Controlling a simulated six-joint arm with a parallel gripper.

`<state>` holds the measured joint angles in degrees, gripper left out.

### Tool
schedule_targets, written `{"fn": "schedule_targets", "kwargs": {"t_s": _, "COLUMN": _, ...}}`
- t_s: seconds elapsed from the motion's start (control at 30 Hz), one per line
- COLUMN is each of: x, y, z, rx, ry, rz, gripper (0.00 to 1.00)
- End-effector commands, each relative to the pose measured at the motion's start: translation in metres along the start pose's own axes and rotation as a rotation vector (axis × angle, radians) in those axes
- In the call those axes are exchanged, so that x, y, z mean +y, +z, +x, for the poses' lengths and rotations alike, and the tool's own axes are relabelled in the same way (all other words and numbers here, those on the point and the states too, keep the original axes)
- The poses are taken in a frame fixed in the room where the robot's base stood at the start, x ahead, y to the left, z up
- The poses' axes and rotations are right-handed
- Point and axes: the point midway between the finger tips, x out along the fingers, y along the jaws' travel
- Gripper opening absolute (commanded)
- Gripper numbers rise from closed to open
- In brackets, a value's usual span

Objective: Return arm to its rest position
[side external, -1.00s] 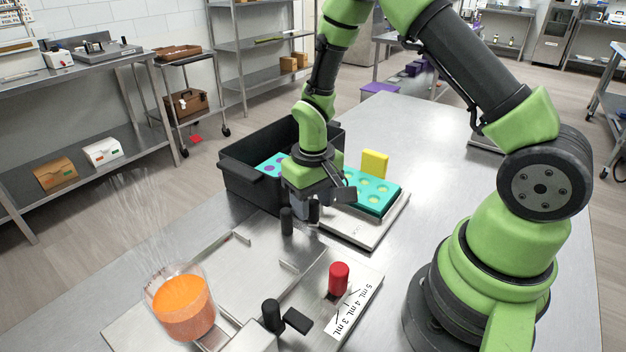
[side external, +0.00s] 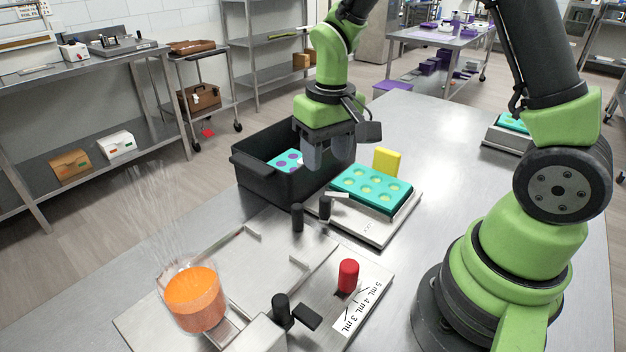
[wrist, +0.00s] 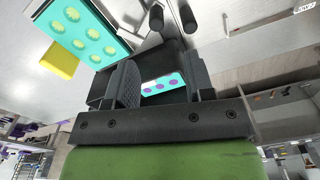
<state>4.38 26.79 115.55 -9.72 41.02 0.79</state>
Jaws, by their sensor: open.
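My gripper (side external: 328,158) is open and empty, raised above the black bin and pointing down. In the wrist view its two fingers (wrist: 162,85) stand apart with nothing between them. My arm reaches in from the right, with its base on the table. A teal mold (side external: 371,188) with several yellow-green filled cavities lies on a white scale (side external: 385,228), right of and below my gripper. The mold also shows at upper left in the wrist view (wrist: 92,20).
The black bin (side external: 268,192) holds a teal mold with purple cavities (side external: 287,160). A yellow block (side external: 386,162) stands behind the scale. The depositor plate (side external: 265,262) carries an orange-filled hopper (side external: 194,300), a red knob (side external: 348,275) and black posts. Another teal mold (side external: 513,122) sits at the back right.

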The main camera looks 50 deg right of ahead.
Motion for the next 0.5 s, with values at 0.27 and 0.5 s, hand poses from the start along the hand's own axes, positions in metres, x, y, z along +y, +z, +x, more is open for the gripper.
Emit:
{"fn": "schedule_targets", "kwargs": {"t_s": 0.27, "x": -0.009, "y": 0.042, "z": -0.094, "rx": 0.211, "ry": -0.114, "rz": 0.040, "gripper": 0.49}}
{"fn": "schedule_targets", "kwargs": {"t_s": 0.5, "x": -0.009, "y": 0.101, "z": -0.144, "rx": 0.385, "ry": -0.241, "rz": 0.062, "gripper": 0.49}}
